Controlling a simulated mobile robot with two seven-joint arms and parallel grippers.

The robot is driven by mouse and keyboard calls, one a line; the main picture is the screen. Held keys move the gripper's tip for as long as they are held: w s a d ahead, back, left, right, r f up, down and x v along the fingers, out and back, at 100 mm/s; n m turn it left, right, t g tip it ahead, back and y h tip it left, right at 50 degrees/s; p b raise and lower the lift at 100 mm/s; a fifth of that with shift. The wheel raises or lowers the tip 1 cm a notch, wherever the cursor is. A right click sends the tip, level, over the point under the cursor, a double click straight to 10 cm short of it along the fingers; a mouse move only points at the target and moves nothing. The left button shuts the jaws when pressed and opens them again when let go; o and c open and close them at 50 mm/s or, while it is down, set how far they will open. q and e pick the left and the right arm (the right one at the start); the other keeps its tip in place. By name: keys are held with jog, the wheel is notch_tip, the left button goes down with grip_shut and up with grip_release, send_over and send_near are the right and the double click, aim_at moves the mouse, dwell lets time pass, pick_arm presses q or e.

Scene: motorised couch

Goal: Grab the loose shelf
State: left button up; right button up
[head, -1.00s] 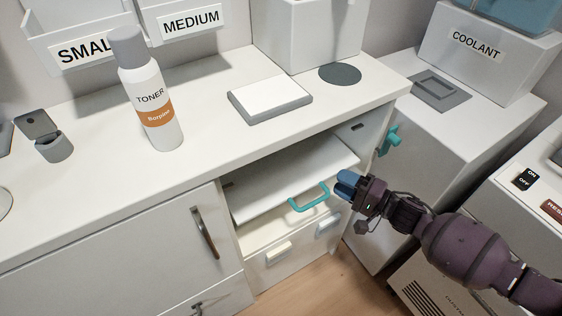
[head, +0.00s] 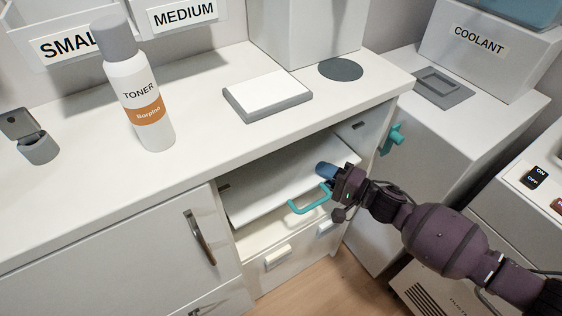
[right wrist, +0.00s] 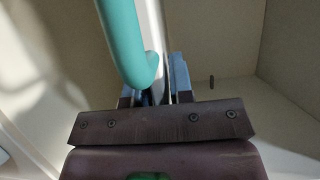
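The loose shelf (head: 270,185) is a white board lying tilted inside the open cabinet bay in the head view. A teal handle (head: 309,205) sits at its front edge. My right gripper (head: 326,169), with blue fingertips, is at the front right part of the shelf, by the right end of the handle. In the right wrist view the teal handle (right wrist: 125,45) hides most of the left finger. The fingers stand apart, and a thin pale edge, seemingly the shelf's, runs between them; no firm grip shows. My left gripper is not in view.
The white counter (head: 215,130) above carries a toner bottle (head: 138,95) and a flat grey-and-white block (head: 267,95). A closed cabinet door (head: 120,255) is left of the bay. A teal knob (head: 393,136) sticks out at right. Drawer fronts (head: 290,255) lie below.

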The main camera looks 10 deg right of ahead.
grip_shut()
jog(key=shift+r, duration=0.2)
